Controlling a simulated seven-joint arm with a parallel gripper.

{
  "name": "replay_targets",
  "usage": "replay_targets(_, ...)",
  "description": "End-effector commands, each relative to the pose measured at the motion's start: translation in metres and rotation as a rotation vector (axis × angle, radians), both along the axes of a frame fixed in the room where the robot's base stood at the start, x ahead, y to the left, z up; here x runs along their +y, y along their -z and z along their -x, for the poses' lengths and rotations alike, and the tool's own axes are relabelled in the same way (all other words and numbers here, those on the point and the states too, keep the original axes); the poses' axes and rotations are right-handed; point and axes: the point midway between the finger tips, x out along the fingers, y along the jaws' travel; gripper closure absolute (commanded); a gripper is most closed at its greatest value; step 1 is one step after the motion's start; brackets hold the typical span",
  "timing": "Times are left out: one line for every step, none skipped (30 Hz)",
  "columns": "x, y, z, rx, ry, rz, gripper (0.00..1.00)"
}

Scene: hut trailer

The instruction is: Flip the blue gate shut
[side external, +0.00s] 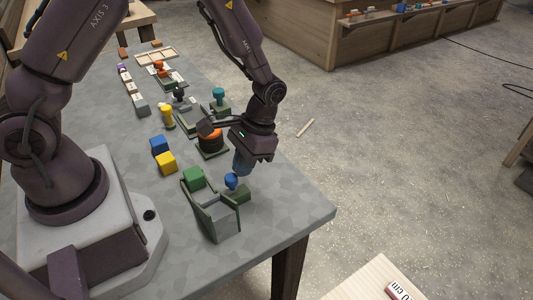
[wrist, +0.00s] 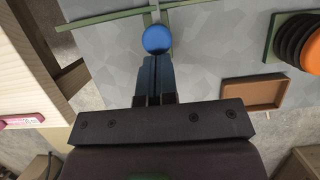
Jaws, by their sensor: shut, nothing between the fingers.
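A round blue knob (side external: 231,180), seemingly the handle of the blue gate, sits beside a green-framed grey fixture (side external: 222,220) near the table's front corner. In the wrist view the knob (wrist: 156,39) shows just beyond my fingertips, over thin green rails. My gripper (side external: 241,168) points down close beside the knob. The wrist view shows its fingers (wrist: 155,62) shut together with nothing between them. I cannot tell whether they touch the knob. The gate panel cannot be made out clearly, so I cannot tell its position.
A green block (side external: 194,178) sits at the fixture's back end. Yellow (side external: 167,162) and blue (side external: 159,145) blocks lie behind it. An orange-and-black round device (side external: 210,140) stands behind my gripper. A brown tray (wrist: 255,93) shows in the wrist view. The table's front right corner is clear.

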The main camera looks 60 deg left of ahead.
Motion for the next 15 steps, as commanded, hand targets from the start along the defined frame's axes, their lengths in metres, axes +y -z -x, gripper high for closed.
replay_targets(0.0,0.001,0.003,0.011,0.0,0.0,1.0)
replay_targets(0.0,0.001,0.003,0.011,0.0,0.0,1.0)
replay_targets(0.0,0.001,0.003,0.012,0.0,0.0,1.0)
replay_targets(0.0,0.001,0.003,0.013,0.0,0.0,1.0)
replay_targets(0.0,0.001,0.003,0.013,0.0,0.0,1.0)
replay_targets(0.0,0.002,0.003,0.013,0.0,0.0,1.0)
replay_targets(0.0,0.002,0.002,0.013,0.0,0.0,1.0)
replay_targets(0.0,0.002,0.001,0.013,0.0,0.0,1.0)
replay_targets(0.0,0.002,-0.002,0.011,0.0,0.0,1.0)
replay_targets(0.0,0.002,-0.004,0.011,0.0,0.0,1.0)
replay_targets(0.0,0.002,-0.008,0.01,0.0,0.0,1.0)
replay_targets(0.0,0.002,-0.014,0.008,0.0,0.0,1.0)
replay_targets(0.0,0.002,-0.019,0.005,0.0,0.0,1.0)
replay_targets(0.0,0.002,-0.025,0.005,0.0,0.0,1.0)
replay_targets(0.0,0.002,-0.033,0.003,0.0,0.0,1.0)
